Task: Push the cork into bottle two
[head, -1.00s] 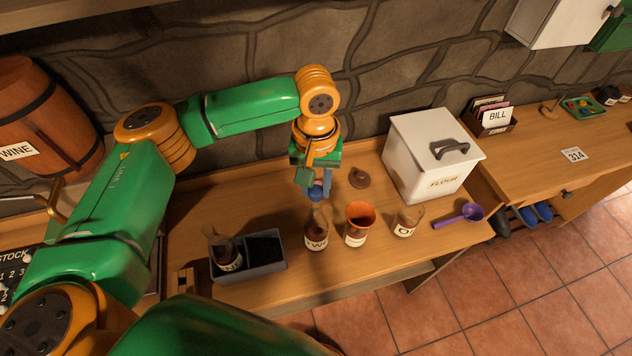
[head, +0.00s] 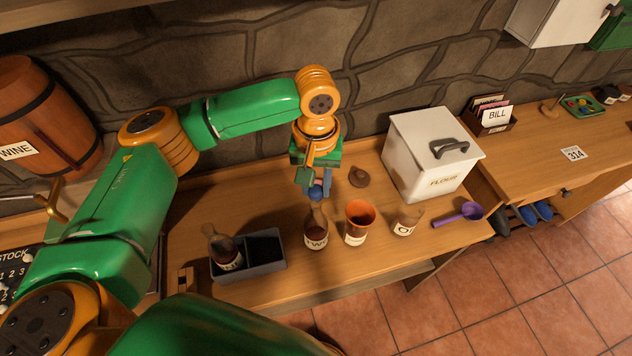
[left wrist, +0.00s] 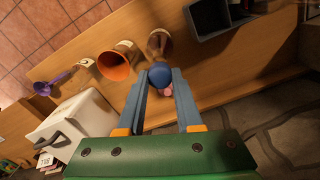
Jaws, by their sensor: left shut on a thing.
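Bottle two (head: 316,235), a dark-filled glass bottle labelled TWO, stands upright on the wooden counter. My left gripper (head: 317,186) points down just above its mouth, shut on the cork (head: 315,194), which shows as a rounded blue piece with a pinkish part beside it. In the left wrist view the blue piece (left wrist: 160,74) sits between the fingertips (left wrist: 160,85), over the neck of bottle two (left wrist: 159,43). Whether the cork touches or enters the mouth, I cannot tell. My right gripper is not in view.
An orange cup or funnel (head: 360,214) over a labelled vessel stands close right of bottle two, then another bottle (head: 407,219). A grey tray (head: 262,269) with a dark bottle is at left. A brown lid-like piece (head: 358,177), flour bin (head: 432,160) and purple scoop (head: 455,216) lie right.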

